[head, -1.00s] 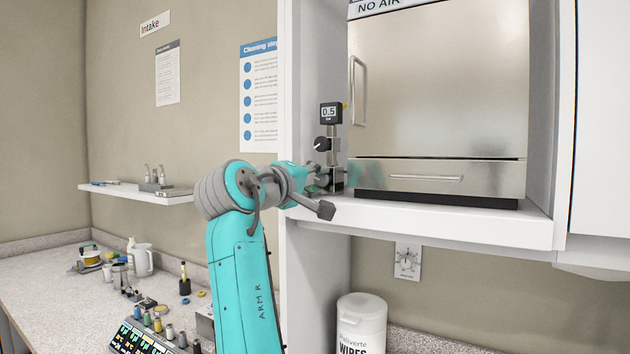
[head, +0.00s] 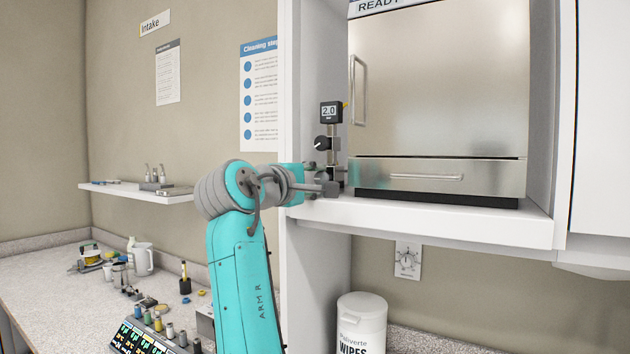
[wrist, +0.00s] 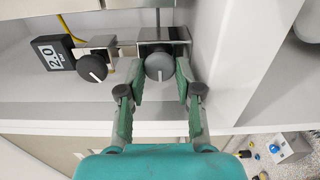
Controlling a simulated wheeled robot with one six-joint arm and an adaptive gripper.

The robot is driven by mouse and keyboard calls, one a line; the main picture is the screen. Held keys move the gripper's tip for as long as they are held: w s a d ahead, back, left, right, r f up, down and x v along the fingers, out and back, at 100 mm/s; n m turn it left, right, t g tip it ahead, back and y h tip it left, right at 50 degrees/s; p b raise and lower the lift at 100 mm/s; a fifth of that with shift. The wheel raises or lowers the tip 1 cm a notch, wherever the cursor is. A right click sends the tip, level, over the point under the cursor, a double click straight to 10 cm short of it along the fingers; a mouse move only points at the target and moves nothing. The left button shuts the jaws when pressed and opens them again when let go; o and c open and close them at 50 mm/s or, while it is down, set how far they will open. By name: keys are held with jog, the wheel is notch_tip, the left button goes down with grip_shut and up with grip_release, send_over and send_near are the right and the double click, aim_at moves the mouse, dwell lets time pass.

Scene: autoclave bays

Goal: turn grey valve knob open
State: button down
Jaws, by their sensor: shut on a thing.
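The grey valve knob (wrist: 159,67) sits between the two fingers of my gripper (wrist: 160,74) in the wrist view. The fingers are closed on its sides. A white pointer line on the knob runs toward the bottom of that picture. In the head view my gripper (head: 328,178) is at the foot of the valve post, and the grey knob is hidden there. A black knob (wrist: 91,68) is beside the grey one, and it also shows above my gripper in the head view (head: 321,143). The small gauge (head: 330,111) reads 2.0.
The steel autoclave (head: 440,100) stands shut just right of the valve, under a sign starting "READY" (head: 376,5). The white bay side wall (head: 307,80) is close on the left. A wipes tub (head: 362,325) stands below the bay shelf (head: 430,223).

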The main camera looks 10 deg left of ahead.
jog(key=shift+f, duration=0.1)
jog(key=c, duration=0.8)
grip_release()
jog(key=shift+a, duration=0.1)
jog(key=shift+v, duration=4.05)
jog(key=shift+s+r, duration=0.1)
jog(key=shift+r, duration=0.15)
